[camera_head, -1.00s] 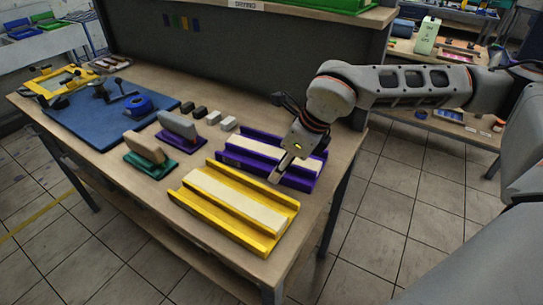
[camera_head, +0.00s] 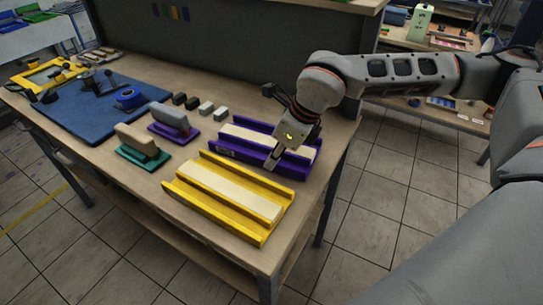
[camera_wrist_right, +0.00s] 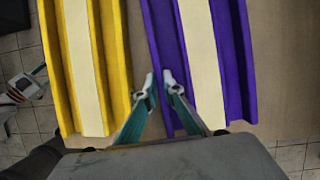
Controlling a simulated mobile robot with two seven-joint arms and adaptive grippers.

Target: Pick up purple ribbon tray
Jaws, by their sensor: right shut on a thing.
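The purple ribbon tray (camera_head: 228,150) lies on the table with a cream strip along its middle. In the right wrist view the tray (camera_wrist_right: 238,60) runs lengthwise at the right. My right gripper (camera_head: 270,166) reaches down to the tray's near side. In the right wrist view its fingertips (camera_wrist_right: 160,80) straddle the tray's left purple wall and are shut on it. The tray still rests on the table.
A yellow tray (camera_head: 262,236) with a cream strip lies just in front. A purple-based block (camera_head: 172,122), a green-based block (camera_head: 142,147) and several small blocks stand left. A blue mat (camera_head: 90,115) lies beyond. The table's right edge is close.

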